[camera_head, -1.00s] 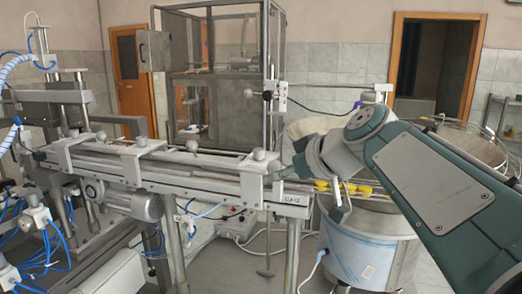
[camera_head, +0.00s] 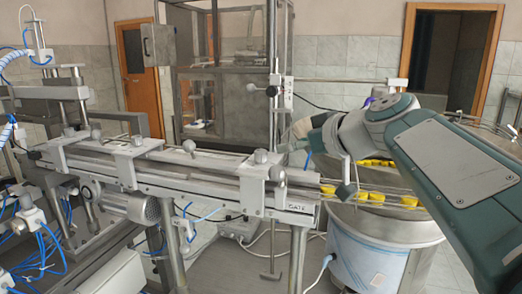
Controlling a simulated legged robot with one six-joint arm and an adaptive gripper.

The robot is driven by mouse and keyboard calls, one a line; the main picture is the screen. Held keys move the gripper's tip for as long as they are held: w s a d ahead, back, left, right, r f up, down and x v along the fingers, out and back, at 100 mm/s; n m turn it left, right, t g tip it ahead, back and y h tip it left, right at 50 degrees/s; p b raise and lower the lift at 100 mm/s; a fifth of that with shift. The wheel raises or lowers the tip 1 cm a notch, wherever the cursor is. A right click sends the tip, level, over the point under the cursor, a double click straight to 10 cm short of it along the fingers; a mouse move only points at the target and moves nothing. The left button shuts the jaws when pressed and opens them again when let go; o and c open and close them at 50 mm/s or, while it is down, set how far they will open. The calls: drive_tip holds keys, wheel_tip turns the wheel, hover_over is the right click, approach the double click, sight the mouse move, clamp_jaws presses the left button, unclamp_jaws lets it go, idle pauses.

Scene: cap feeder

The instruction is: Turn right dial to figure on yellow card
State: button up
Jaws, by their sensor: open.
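My arm comes in from the right, and my gripper (camera_head: 327,177) hangs over the right end of the conveyor, by the cap feeder bowl. Its fingers are spread apart and nothing shows between them. A grey control box (camera_head: 238,228) sits low behind the conveyor, partly hidden by the conveyor and its legs. I cannot make out a dial or its figures on it. I cannot make out a yellow card in this view.
A conveyor (camera_head: 200,180) with clamp brackets runs across the middle. Yellow caps (camera_head: 375,198) lie on a track at the round feeder (camera_head: 370,255), right of the conveyor's end. A glass cabinet (camera_head: 215,80) stands behind. Blue hoses and cables crowd the left.

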sight(262, 151)
drive_tip(key=x, duration=0.9)
drive_tip(key=shift+s+a, duration=0.1)
drive_tip(key=shift+a, duration=0.25)
drive_tip(key=shift+w+a+f, duration=0.25)
drive_tip(key=shift+w+f, duration=0.05)
drive_tip(key=shift+w, duration=0.3)
clamp_jaws()
